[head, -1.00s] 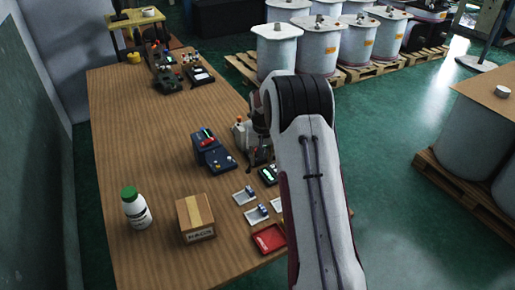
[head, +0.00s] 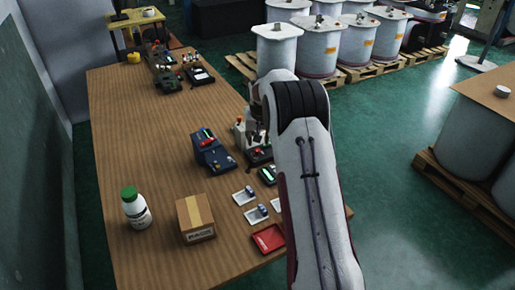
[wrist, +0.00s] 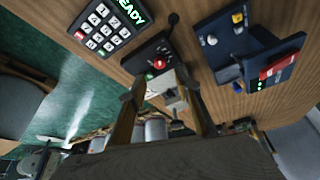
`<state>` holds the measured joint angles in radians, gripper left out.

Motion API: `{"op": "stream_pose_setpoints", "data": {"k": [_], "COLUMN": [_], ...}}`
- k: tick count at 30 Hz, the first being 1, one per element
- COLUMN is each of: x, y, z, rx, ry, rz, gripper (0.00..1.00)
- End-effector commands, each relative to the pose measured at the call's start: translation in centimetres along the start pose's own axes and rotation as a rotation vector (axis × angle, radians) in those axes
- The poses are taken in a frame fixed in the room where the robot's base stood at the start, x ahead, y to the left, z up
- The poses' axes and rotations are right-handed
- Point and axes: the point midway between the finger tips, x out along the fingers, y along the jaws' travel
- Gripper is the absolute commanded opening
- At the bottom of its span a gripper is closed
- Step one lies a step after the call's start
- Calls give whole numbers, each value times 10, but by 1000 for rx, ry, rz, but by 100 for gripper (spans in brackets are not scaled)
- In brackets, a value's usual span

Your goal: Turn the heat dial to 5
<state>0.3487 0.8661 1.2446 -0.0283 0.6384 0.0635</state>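My gripper (wrist: 157,88) is in the wrist view, its two fingers spread apart. Between and just beyond the fingertips is a black panel (wrist: 149,52) with a red knob (wrist: 159,64), a black lever and a pale block (wrist: 168,87). I cannot tell whether a finger touches any of these. A blue unit (wrist: 228,45) beside it carries a silver knob (wrist: 211,40), a yellow knob (wrist: 237,18) and a red lever. No heat label or number scale is readable, so I cannot tell which knob is the heat dial. In the head view my arm partly hides the black panel (head: 260,155).
A keypad (wrist: 103,29) showing READY lies left of the panel. On the wooden table (head: 150,100) are a cardboard box (head: 195,219), a white bottle (head: 136,208), a red tray (head: 268,238) and small white trays (head: 256,214). The table's left half is mostly clear.

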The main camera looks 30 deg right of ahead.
Motion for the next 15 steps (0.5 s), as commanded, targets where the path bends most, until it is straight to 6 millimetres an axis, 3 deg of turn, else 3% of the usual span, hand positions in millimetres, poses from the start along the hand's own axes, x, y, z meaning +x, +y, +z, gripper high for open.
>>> {"op": "stream_pose_setpoints", "data": {"k": [15], "x": [47], "y": [0], "z": [1], "rx": [0], "ry": [-1], "rz": [0], "gripper": [33]}}
